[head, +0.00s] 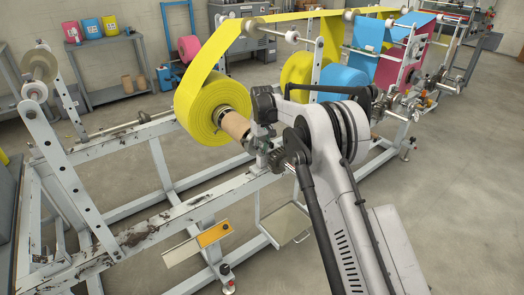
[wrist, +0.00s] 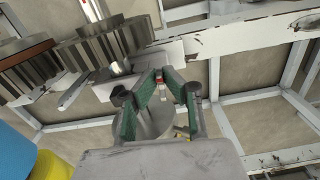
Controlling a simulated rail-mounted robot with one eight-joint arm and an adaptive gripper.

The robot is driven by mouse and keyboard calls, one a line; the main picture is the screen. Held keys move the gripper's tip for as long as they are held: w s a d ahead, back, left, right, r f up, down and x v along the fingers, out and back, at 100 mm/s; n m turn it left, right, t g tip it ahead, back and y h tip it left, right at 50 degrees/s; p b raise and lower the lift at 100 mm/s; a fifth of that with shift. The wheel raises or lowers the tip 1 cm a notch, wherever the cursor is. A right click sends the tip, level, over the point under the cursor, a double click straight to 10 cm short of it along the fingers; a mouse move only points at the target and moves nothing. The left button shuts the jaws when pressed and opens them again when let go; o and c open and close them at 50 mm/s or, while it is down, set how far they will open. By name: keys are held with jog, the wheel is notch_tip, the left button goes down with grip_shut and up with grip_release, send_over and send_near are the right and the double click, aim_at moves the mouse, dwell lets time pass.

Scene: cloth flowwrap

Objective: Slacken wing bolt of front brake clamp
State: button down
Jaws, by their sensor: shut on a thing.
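In the head view my gripper (head: 272,158) is at the near end of the yellow roll's shaft, just above the white frame rail. In the wrist view the green-padded fingers of my gripper (wrist: 161,76) converge at their tips, shut on a small part there. I take this part to be the wing bolt (wrist: 162,87); only a little of it shows, with a reddish spot, and its wings cannot be made out. The front brake clamp is mostly hidden by my gripper and arm in the head view.
The yellow roll (head: 203,105) with its cardboard core (head: 237,126) sits left of my gripper, its web running up over rollers. The worn white rail (head: 190,212) runs below. A grey tray (head: 286,224) hangs under it. Blue (head: 343,78) and pink rolls stand farther back.

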jog(key=c, duration=2.2)
grip_release()
jog(key=shift+o, duration=0.2)
notch_tip(320, 180, up, 12)
jog(key=shift+r, duration=0.1)
